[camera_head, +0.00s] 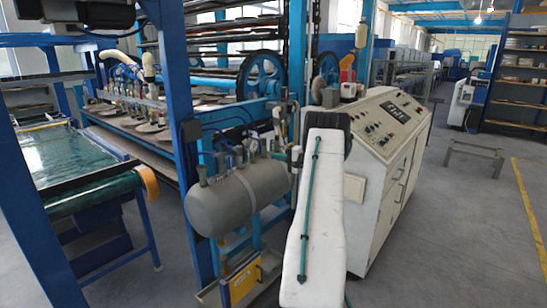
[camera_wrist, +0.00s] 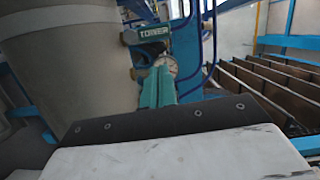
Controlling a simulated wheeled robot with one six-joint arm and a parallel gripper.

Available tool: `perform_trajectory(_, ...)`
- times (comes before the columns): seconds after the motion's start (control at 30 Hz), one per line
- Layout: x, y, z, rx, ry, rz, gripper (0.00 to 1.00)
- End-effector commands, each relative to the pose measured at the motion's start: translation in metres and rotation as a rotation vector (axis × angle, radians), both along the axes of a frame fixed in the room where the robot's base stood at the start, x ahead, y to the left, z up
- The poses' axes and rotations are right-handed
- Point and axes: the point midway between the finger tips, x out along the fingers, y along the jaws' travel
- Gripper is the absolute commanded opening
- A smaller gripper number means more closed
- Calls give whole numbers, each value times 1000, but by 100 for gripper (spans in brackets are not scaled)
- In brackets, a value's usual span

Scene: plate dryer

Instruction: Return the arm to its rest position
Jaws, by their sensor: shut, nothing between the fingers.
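In the wrist view, my gripper (camera_wrist: 157,76) shows as two teal fingers side by side, shut with nothing between them. The fingers point toward a round gauge and a teal lettered fitting (camera_wrist: 158,32) of the machine. I cannot tell how far apart they are. In the head view, my white arm link with a green strip stands upright in front of the control cabinet (camera_head: 392,130). My gripper cannot be made out there.
A grey cylindrical tank (camera_head: 238,198) lies close left of my arm. A blue machine frame (camera_head: 176,110) and a green conveyor (camera_head: 70,160) are further left. A low metal stand (camera_head: 475,152) is at the right. The grey floor at the right front is clear.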

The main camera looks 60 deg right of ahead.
Motion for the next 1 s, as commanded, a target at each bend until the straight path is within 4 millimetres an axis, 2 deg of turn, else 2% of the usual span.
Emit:
perform_trajectory(0.67, 1, 1, -3, 42, 16, 3, 0)
perform_trajectory(0.77, -3, 15, -27, 107, 91, 37, 0)
perform_trajectory(0.87, -12, 40, -53, 181, 188, 83, 0)
perform_trajectory(1.0, -11, 103, -54, 241, 371, 201, 0)
